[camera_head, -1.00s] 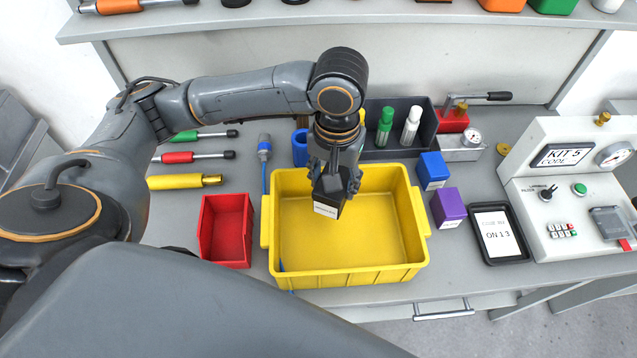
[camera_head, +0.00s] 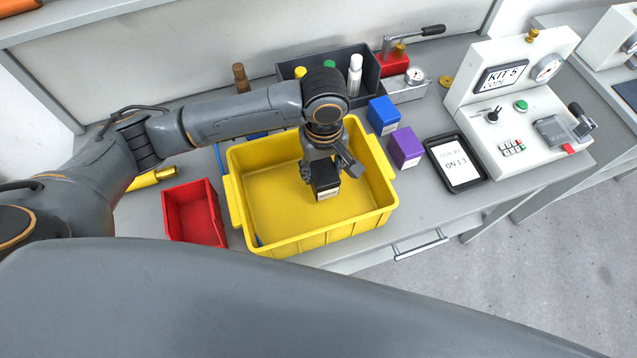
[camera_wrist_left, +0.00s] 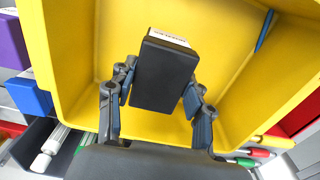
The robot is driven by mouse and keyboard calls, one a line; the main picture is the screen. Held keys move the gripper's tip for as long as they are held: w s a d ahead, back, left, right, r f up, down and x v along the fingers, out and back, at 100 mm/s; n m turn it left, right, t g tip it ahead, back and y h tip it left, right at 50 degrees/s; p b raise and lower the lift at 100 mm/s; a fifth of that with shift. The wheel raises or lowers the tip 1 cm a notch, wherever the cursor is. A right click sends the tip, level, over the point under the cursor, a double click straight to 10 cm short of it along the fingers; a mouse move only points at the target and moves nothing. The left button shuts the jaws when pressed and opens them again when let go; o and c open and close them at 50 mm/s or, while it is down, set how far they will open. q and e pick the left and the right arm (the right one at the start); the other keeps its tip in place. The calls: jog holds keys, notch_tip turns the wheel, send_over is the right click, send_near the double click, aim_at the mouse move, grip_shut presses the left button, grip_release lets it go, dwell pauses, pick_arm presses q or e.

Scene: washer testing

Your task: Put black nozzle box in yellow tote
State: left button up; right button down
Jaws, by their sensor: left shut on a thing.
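The black nozzle box (camera_head: 326,180) has a white label and is held upright between the fingers of my left gripper (camera_head: 323,165). It also shows in the left wrist view (camera_wrist_left: 165,75), with the left gripper's fingers (camera_wrist_left: 160,98) on both sides of it. The yellow tote (camera_head: 262,240) stands on the bench, and the box is over or inside its right half. The tote fills most of the left wrist view (camera_wrist_left: 70,50). I cannot tell whether the box touches the tote floor. My right gripper is not in view.
A red bin (camera_head: 195,212) stands left of the tote. A dark bin with bottles (camera_head: 368,75) stands behind. A blue strip lies inside the tote (camera_wrist_left: 265,30).

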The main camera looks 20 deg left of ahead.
aim_at(323, 169)
pick_arm(q)
jog(key=shift+f, duration=2.7)
jog(key=o, duration=1.3)
jog(key=shift+f+p, duration=0.15)
jog(key=shift+p, duration=0.15)
jog(key=shift+c, duration=0.2)
notch_tip(323, 169, up, 12)
jog(key=shift+r+b, duration=0.2)
jog(key=shift+b, duration=0.5)
